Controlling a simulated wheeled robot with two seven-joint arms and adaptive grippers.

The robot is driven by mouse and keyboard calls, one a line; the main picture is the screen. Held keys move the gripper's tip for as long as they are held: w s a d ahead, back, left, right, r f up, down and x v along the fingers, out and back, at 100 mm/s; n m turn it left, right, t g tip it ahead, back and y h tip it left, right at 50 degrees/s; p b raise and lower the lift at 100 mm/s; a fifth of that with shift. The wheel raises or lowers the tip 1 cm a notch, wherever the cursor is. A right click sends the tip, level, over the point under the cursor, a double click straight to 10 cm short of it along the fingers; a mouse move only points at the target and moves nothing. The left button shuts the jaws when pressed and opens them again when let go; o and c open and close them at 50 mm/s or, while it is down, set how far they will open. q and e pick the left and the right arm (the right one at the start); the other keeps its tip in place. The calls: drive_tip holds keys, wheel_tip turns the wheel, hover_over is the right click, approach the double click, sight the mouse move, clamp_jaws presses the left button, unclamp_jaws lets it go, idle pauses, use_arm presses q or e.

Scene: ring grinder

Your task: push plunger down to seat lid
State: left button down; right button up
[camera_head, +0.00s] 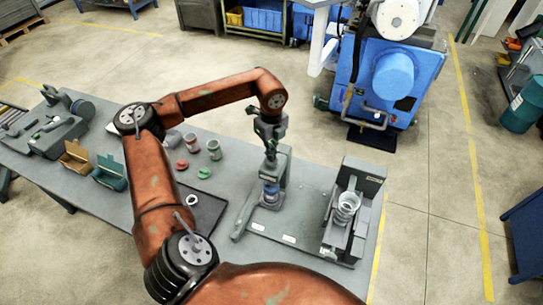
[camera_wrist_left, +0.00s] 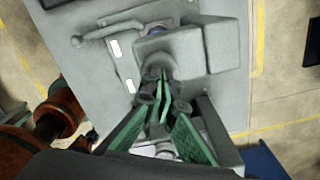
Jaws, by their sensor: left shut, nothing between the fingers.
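The grey press (camera_head: 284,165) stands upright on the bench, with a container with a blue band (camera_head: 270,192) under its head. My left gripper (camera_head: 271,153) is shut and empty, pointing down at the top of the press, where the plunger is. In the left wrist view the green-padded fingers (camera_wrist_left: 163,78) meet right at a round knob-like part on the press head (camera_wrist_left: 180,50). I cannot tell whether they touch it. My right gripper is not in view.
A fixture with stacked metal rings (camera_head: 345,207) stands right of the press. Red and green cans (camera_head: 214,150) and lids (camera_head: 204,173), a dark mat with a white ring (camera_head: 191,200), and open boxes (camera_head: 110,172) lie to the left. A blue machine (camera_head: 385,80) stands behind.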

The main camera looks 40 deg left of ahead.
use_arm(q)
drive_tip(key=shift+s+f, duration=0.1)
drive_tip(key=shift+f, duration=0.2)
drive_tip(key=shift+r+p, duration=0.45)
drive_tip(key=shift+r, duration=0.2)
drive_tip(key=shift+r+p, duration=1)
drive_tip(key=shift+r, duration=0.8)
wheel_tip(320, 180, up, 4)
drive_tip(key=shift+r+p, duration=0.2)
drive_tip(key=shift+p, duration=1.05)
